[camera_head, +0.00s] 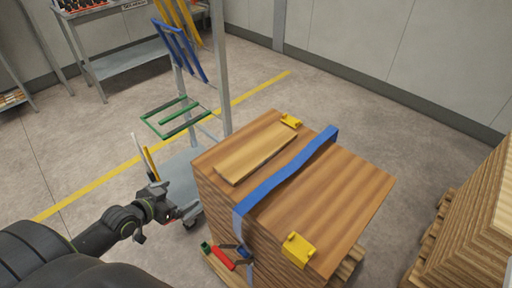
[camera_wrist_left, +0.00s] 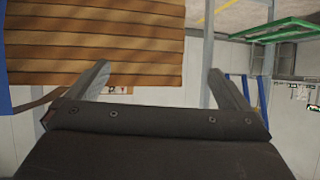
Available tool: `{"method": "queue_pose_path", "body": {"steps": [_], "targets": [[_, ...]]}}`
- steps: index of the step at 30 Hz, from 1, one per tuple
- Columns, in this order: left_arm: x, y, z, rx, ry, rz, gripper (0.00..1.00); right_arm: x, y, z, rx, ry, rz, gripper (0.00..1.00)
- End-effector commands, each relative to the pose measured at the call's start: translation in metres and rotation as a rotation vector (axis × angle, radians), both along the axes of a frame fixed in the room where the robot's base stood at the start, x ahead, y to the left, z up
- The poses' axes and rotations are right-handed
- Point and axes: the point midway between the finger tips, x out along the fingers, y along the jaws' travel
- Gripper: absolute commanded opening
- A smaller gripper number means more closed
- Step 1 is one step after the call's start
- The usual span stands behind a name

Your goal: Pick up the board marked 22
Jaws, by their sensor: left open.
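A light wooden board (camera_head: 257,153) lies flat on top of a strapped stack of brown boards (camera_head: 335,195). No number 22 is readable on any board here. My left gripper (camera_head: 160,193) is left of the stack, below its top and apart from it. In the left wrist view its two fingers (camera_wrist_left: 157,82) are spread with nothing between them. The layered side of the stack (camera_wrist_left: 95,50) shows beyond them at upper left. My right gripper is not in view.
A blue strap (camera_head: 290,172) crosses the stack, with yellow corner pieces (camera_head: 298,250) and a red-handled tool (camera_head: 220,258) at its side. A trolley with a green frame (camera_head: 176,118) stands behind my left gripper. Another stack (camera_head: 475,230) is at right. Floor between is clear.

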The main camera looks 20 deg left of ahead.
Motion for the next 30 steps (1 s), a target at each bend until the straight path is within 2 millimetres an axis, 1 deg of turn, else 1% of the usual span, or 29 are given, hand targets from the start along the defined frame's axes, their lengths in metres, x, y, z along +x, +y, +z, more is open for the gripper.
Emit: {"method": "queue_pose_path", "body": {"steps": [1,3,6,9,12,14,21,30], "targets": [[0.002,-0.014,0.028,-0.010,-0.029,-0.048,1.00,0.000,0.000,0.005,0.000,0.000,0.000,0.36],[0.004,-0.031,0.055,-0.027,-0.059,-0.102,1.00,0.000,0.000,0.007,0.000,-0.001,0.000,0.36],[0.002,-0.050,0.082,-0.046,-0.085,-0.160,1.00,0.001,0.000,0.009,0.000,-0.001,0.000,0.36],[0.000,-0.062,0.096,-0.058,-0.098,-0.195,1.00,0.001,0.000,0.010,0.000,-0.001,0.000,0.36],[0.004,-0.068,0.100,-0.066,-0.106,-0.206,1.00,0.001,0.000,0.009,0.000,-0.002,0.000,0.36],[0.010,-0.070,0.097,-0.068,-0.107,-0.205,1.00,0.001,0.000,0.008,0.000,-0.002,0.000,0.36],[0.045,-0.083,0.083,-0.071,-0.109,-0.206,1.00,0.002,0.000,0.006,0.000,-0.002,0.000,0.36],[0.091,-0.099,0.064,-0.068,-0.106,-0.206,1.00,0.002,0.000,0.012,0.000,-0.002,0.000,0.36]]}}
